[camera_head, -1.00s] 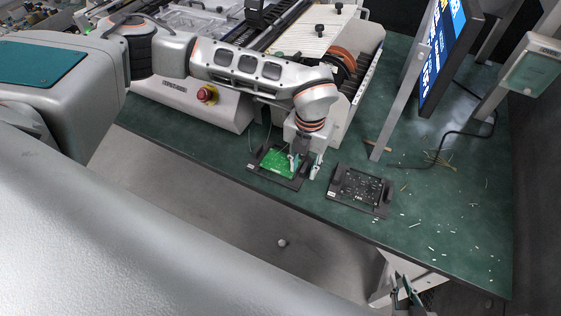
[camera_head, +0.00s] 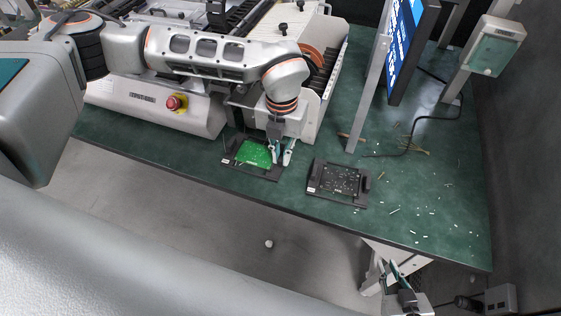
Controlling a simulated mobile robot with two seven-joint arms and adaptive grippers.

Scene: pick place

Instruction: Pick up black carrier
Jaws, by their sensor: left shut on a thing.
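A black carrier (camera_head: 232,161) with a green circuit board (camera_head: 256,152) on it is at the front edge of the green table. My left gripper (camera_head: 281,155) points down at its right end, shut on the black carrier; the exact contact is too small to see. A second black carrier (camera_head: 325,188) with a dark board lies to the right, apart from the gripper. My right gripper (camera_head: 391,267) is low at the bottom right, below the table edge, with its fingers apart and empty.
A white machine with a red stop button (camera_head: 176,103) stands behind my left arm. A monitor (camera_head: 408,48) on a metal post (camera_head: 366,95) stands behind the second carrier. Small white bits and a black cable (camera_head: 437,117) lie on the table (camera_head: 440,190) at the right.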

